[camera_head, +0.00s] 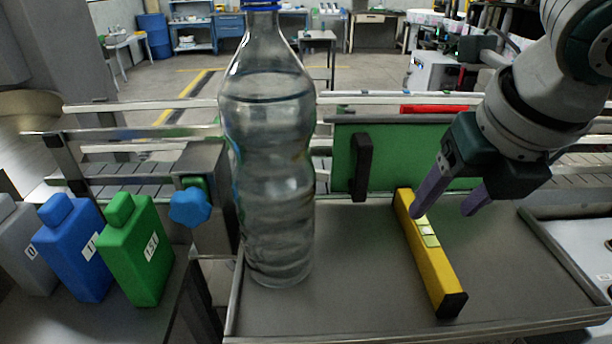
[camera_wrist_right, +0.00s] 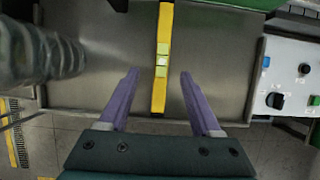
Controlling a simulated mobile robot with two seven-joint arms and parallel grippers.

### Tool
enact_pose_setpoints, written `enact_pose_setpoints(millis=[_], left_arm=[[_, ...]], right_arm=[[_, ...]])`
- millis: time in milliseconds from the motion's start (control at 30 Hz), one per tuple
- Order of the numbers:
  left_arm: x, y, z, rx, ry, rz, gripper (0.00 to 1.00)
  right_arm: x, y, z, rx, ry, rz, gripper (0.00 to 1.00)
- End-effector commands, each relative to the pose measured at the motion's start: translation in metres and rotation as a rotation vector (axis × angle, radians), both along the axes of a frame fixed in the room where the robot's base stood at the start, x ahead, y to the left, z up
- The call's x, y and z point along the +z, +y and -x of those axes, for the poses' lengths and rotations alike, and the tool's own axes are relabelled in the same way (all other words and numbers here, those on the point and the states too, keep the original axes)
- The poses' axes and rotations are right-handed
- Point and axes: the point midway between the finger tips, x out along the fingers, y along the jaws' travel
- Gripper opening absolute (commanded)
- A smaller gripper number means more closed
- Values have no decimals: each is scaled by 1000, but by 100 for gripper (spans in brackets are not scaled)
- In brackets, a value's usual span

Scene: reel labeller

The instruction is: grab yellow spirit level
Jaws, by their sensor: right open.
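The yellow spirit level (camera_head: 433,262) with black end caps lies on the grey metal tray (camera_head: 350,310), running from the back toward the front right. My right gripper (camera_head: 443,208) is open above the level's far half, with its purple fingers apart and nothing between them in the head view. In the right wrist view the level (camera_wrist_right: 161,60) runs lengthwise between the lines of the two open fingers (camera_wrist_right: 159,78). I cannot tell the exact height of the fingertips above it. My left gripper is not in view.
A large clear bottle (camera_head: 270,160) with a blue cap stands at the tray's left. A green panel with a black handle (camera_head: 362,165) rises behind the tray. Green (camera_head: 135,250), blue (camera_head: 72,250) and grey jugs stand at the left. The tray's right part is clear.

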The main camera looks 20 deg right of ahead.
Motion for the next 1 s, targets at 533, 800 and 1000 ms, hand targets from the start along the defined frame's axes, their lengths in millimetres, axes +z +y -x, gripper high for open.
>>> enact_pose_setpoints(millis=[533, 800, 1000], left_arm=[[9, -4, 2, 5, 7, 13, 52], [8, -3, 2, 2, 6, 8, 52], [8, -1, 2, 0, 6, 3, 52]], right_arm=[[-56, -4, -23, 1, 2, 1, 65], [-82, -7, -33, 2, -1, 0, 65], [-83, -7, -34, 3, -2, -1, 65]])
